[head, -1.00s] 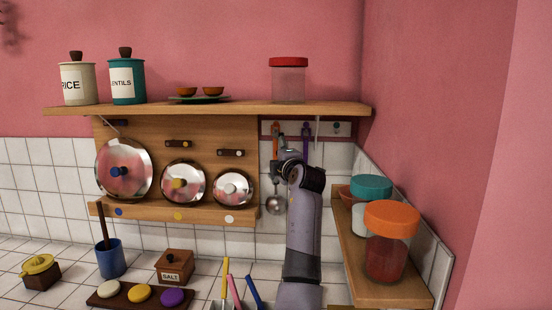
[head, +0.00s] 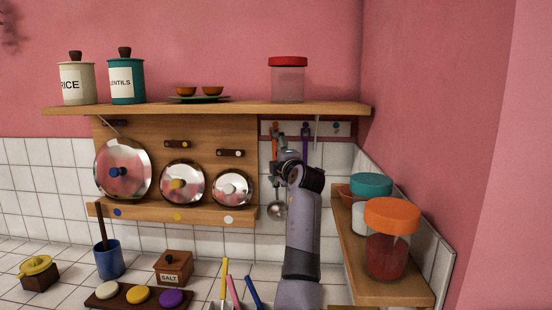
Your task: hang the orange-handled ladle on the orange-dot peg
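The ladle with the orange handle (head: 276,137) stands upright against the peg rail (head: 321,128), its steel bowl (head: 277,210) hanging below over the white tiles. My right gripper (head: 279,170) is at the ladle's shaft, below the orange handle. Its fingers are small and dark and overlap the shaft, so I cannot tell whether they are closed on it. The orange-dot peg is not clearly visible behind the handle, and I cannot tell whether the ladle rests on it. A purple-handled utensil (head: 305,136) hangs just to the right, partly behind my wrist. My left gripper is out of view.
A wooden shelf (head: 225,108) runs above the rail with a red-lidded jar (head: 288,84). Pot lids (head: 231,188) stand on a rack at left. A side shelf (head: 385,291) at right holds an orange-lidded jar (head: 391,240). Colored-handled utensils (head: 235,291) stand below.

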